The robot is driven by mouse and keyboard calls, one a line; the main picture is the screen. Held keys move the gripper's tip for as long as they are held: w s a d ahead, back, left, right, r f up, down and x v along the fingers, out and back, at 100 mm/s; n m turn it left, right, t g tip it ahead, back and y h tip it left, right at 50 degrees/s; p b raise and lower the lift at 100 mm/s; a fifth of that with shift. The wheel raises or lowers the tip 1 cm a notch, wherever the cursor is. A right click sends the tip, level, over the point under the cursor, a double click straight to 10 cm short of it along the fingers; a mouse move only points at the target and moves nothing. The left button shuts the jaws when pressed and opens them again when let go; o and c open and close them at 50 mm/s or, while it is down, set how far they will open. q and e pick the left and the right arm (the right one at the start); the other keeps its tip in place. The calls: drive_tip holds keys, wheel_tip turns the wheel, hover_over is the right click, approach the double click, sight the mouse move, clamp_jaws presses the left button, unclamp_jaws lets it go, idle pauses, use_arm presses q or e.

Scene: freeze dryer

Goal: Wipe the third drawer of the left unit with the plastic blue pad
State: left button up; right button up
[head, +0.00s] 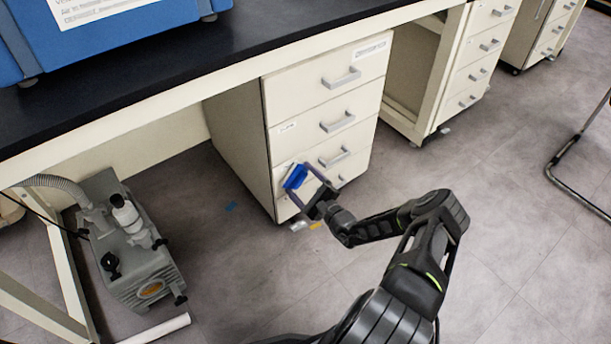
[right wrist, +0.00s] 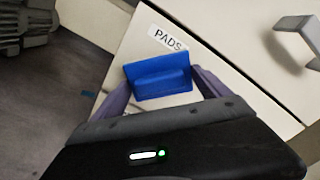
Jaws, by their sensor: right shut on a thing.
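The left drawer unit (head: 236,128) stands under the black bench, with several drawers stacked in its cream front. The third drawer (head: 347,157) from the top has a grey handle and is shut. My right gripper (head: 298,180) is shut on the blue pad (head: 295,176) in front of the left part of that drawer. In the right wrist view the blue pad (right wrist: 160,76) sits between the purple fingers, just below a label reading "PADS" (right wrist: 168,40). I cannot tell whether the pad touches the drawer front. My left gripper is not in view.
A grey pump (head: 137,245) with a hose stands on the floor at the left. A blue machine (head: 90,35) sits on the black benchtop (head: 190,62). Another drawer unit (head: 470,70) stands further right. The floor at the lower right is mostly clear, with a metal chair leg (head: 575,150) at the edge.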

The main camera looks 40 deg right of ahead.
idle(0.3)
drive_tip(key=shift+w+a+r+p, duration=0.1)
drive_tip(key=shift+a+p, duration=0.75)
drive_tip(key=shift+a, duration=0.85)
drive_tip(key=shift+s+p, duration=0.4)
drive_tip(key=shift+p, duration=0.1)
drive_tip(key=p, duration=0.2)
approach(289, 182)
drive_tip(key=shift+w, duration=1.2)
